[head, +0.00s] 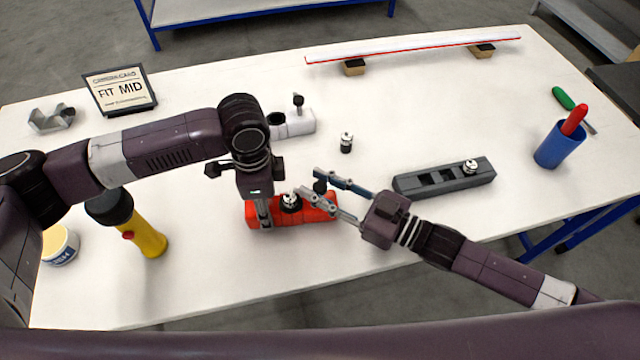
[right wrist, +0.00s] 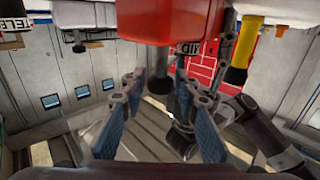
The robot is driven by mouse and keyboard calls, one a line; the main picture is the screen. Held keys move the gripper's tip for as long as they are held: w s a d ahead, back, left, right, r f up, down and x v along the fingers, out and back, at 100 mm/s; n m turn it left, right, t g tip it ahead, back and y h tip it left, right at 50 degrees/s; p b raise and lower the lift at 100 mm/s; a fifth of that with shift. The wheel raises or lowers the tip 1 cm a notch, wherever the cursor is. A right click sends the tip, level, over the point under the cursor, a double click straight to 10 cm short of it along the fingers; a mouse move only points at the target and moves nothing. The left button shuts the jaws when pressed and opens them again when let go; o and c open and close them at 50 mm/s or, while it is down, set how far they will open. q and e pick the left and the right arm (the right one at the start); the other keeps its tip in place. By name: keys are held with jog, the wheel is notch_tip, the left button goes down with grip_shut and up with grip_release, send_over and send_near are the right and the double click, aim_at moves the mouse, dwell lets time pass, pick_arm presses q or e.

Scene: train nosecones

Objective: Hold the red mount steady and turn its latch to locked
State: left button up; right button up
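The red mount (head: 325,213) lies on the table near its front edge, with a silver-and-black nosecone (head: 290,202) seated on top. Its black latch knob (head: 320,186) stands up at the right end; in the right wrist view the knob (right wrist: 160,84) shows below the red body (right wrist: 160,22). My left gripper (head: 264,214) points down over the mount's left part, one finger against its front face; its far finger is hidden. My right gripper (head: 309,184) is open, its fingertips on either side of the latch knob, with gaps showing in the wrist view (right wrist: 160,78).
A grey holder (head: 410,184) with a nosecone lies to the right. A loose nosecone (head: 346,143) and a white mount (head: 300,125) stand behind. A yellow flashlight (head: 150,238) is at left, a blue cup (head: 558,147) at far right. The front right table is clear.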

grip_shut()
jog(key=shift+r+g, duration=0.1)
jog(key=shift+g, duration=0.2)
jog(key=shift+n+y, duration=0.4)
jog(key=shift+n+g+y, duration=0.7)
jog(key=shift+n+g, duration=0.4)
jog(key=shift+g, duration=0.7)
jog(key=shift+o, duration=1.8)
grip_release()
jog(key=shift+d, duration=0.1)
